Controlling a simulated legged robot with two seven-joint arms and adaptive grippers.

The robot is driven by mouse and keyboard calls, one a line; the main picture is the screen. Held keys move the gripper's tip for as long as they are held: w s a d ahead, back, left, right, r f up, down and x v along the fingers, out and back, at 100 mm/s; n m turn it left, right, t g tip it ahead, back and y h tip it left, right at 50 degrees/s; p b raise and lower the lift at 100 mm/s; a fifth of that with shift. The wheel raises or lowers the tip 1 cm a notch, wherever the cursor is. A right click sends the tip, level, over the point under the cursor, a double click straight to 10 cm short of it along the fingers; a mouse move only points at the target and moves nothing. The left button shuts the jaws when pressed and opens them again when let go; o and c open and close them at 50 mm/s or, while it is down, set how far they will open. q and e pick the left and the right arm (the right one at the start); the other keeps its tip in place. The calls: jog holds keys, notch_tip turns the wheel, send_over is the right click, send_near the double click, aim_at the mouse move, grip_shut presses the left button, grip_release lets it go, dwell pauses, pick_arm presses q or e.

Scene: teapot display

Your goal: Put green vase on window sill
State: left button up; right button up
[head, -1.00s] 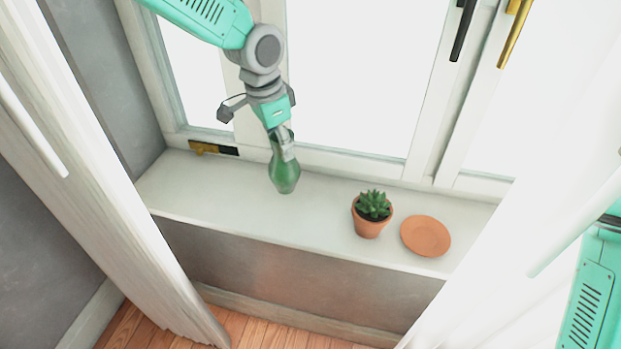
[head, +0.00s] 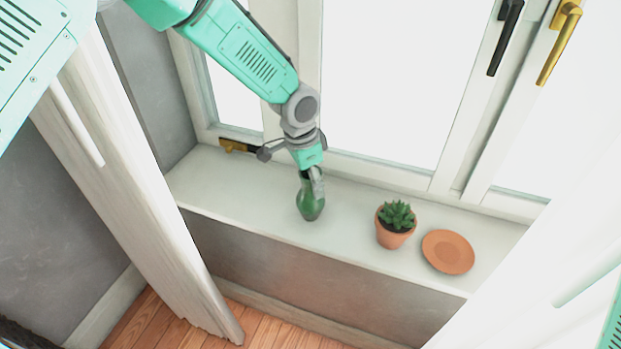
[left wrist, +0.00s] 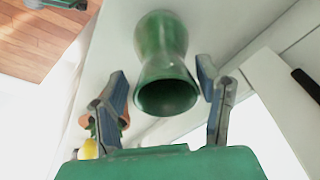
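The green vase (head: 311,203) is upright over the left-middle part of the white window sill (head: 235,190), and its base appears to rest there. My left gripper (head: 312,174) is at the vase's top, pointing down. In the left wrist view the green vase (left wrist: 165,62) shows its open dark mouth between the two fingers of my left gripper (left wrist: 162,82). The fingers are spread, with a visible gap on each side of the vase. In the head view the fingers partly cover the neck. My right gripper is out of view.
A potted succulent (head: 395,224) and a terracotta saucer (head: 447,251) stand on the sill to the right. A black and gold latch (head: 238,146) is behind the vase to the left. The sill left of the vase is clear.

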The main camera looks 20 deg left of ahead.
pick_arm(q)
jog(key=shift+d, duration=0.15)
jog(key=shift+r, duration=0.1)
jog(key=shift+r, duration=0.3)
jog(key=r, duration=0.3)
jog(key=a+r, duration=0.1)
jog(key=r, duration=0.3)
jog(key=s+r, duration=0.1)
jog(key=r, duration=0.2)
jog(key=shift+s+a+r, duration=0.1)
jog(key=shift+a+r, duration=0.05)
jog(key=shift+a, duration=0.15)
jog(key=shift+s+r, duration=0.1)
jog(key=shift+r, duration=0.3)
